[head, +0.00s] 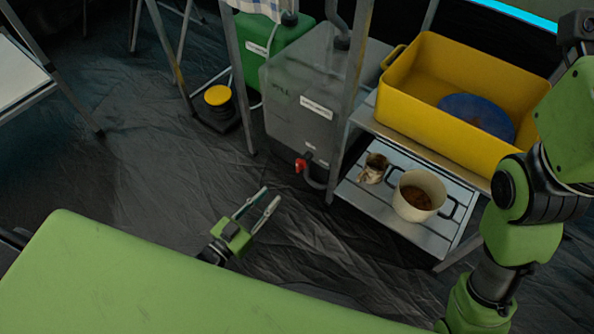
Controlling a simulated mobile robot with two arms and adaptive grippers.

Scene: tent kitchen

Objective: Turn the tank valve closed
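The tank (306,100) is a translucent grey container with a white label, standing on the floor. Its valve has a small red handle (302,165) low on the front, with a dark hose beside it. My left gripper (272,193) is in front of and below the valve in the head view. Its two fingers are apart, point up toward the valve, and hold nothing. It does not appear to touch the red handle. My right arm shows at the right edge, but its gripper is out of view.
A metal stand right of the tank carries a yellow basin (455,95) with a blue plate (478,117). Its lower shelf (400,215) holds a pot (418,196) and a mug (374,169). A green canister (262,48) stands behind. Wrinkled dark floor sheeting lies open at left.

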